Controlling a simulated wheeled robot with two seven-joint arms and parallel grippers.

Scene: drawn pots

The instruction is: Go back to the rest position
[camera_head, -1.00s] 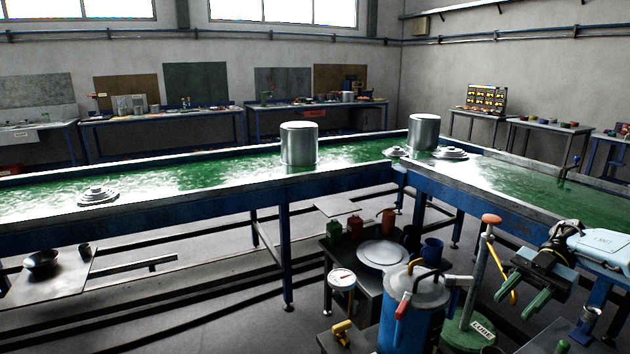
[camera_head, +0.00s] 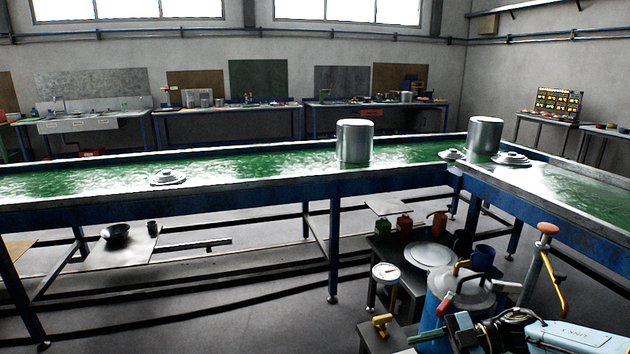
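My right gripper (camera_head: 428,338) is at the lower right, in front of the blue pressure pot (camera_head: 440,297). A green finger points left from its dark body; the fingers overlap from this angle, so I cannot tell its opening. My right arm's pale link comes in from the bottom right corner. My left gripper is out of view. One metal pot (camera_head: 354,142) stands on the green-topped bench. A second pot (camera_head: 485,136) stands farther right, with a lid (camera_head: 510,159) beside it. Another lid (camera_head: 168,178) lies on the bench at the left.
A low dark stand with a plate (camera_head: 431,255) and red cans (camera_head: 405,226) is behind the pressure pot. A gauge (camera_head: 385,273) and an orange-knobbed lever (camera_head: 547,230) rise near my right arm. The floor at lower left is largely clear.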

